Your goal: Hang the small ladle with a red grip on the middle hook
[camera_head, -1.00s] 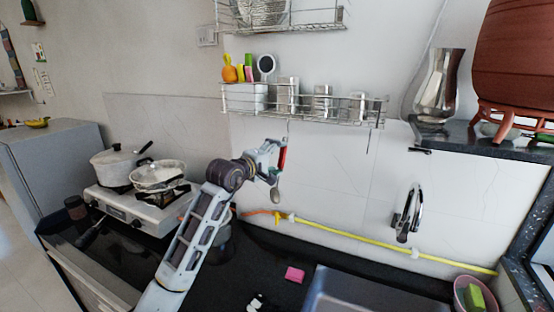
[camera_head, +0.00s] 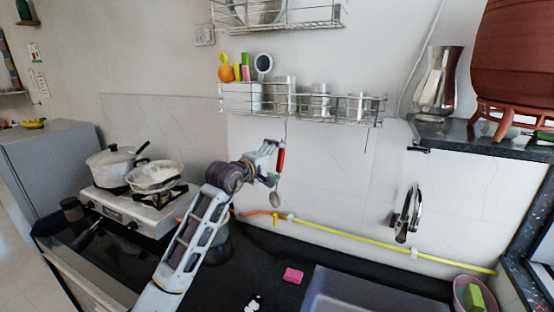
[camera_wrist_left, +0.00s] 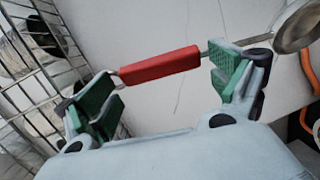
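The small ladle with the red grip (camera_head: 281,161) is nearly upright below the rack, bowl down. In the left wrist view its red grip (camera_wrist_left: 160,64) lies across the space between my left fingers, and its metal bowl (camera_wrist_left: 297,27) is at the upper right. My left gripper (camera_head: 270,163) is at the ladle; its green-padded fingers (camera_wrist_left: 166,90) are spread wide, near either end of the grip, not closed on it. A thin hook (camera_head: 286,130) hangs from the rack just above the ladle. I cannot tell whether the ladle's top end is on it. My right gripper is not in view.
The wire rack (camera_head: 330,117) on the wall holds metal cups and a white box. Another thin hook (camera_head: 367,140) hangs at its right. The stove (camera_head: 140,208) with pots stands left. A yellow hose (camera_head: 360,236) runs along the wall. A pink sponge (camera_head: 292,276) lies on the black counter.

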